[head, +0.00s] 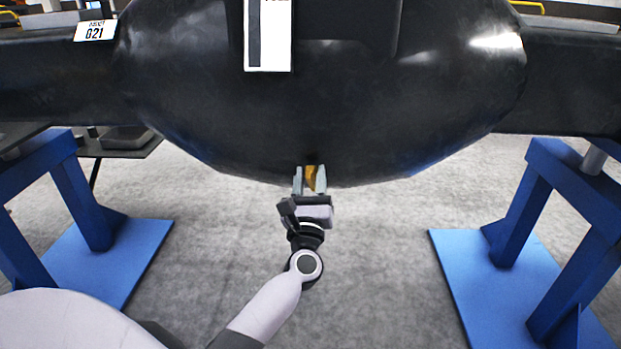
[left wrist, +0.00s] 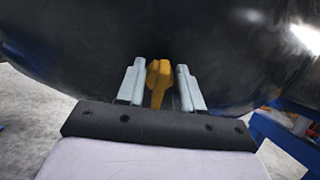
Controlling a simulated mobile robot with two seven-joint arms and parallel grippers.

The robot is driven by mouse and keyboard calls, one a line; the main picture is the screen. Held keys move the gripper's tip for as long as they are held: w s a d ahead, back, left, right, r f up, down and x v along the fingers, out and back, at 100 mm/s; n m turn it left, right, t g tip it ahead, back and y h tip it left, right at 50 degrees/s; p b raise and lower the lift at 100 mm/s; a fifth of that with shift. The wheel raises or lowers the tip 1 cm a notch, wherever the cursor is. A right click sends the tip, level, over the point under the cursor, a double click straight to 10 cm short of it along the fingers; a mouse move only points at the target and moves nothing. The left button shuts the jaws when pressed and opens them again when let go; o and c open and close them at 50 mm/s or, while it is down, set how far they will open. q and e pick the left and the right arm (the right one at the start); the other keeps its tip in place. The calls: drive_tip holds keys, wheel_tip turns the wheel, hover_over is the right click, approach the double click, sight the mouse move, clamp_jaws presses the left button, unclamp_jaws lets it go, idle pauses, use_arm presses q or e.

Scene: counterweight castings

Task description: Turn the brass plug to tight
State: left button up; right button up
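The brass plug (left wrist: 158,78) sits at the underside of the large black casting (head: 310,110), low and near its middle. In the head view the plug (head: 311,178) shows as a small orange-gold piece between the fingers of my left gripper (head: 310,181). In the left wrist view the two pale fingers of my left gripper (left wrist: 160,84) stand either side of the plug's handle. The left finger is very near it, and a thin dark gap shows at the right finger. The fingers look open around it. My right gripper is in neither view.
Blue stands with floor plates stand at left (head: 85,200) and right (head: 545,230). The grey floor (head: 380,260) between the stands is clear around my arm.

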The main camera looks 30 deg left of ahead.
use_arm(q)
drive_tip(key=c, duration=0.7)
drive_tip(key=shift+o, duration=0.2)
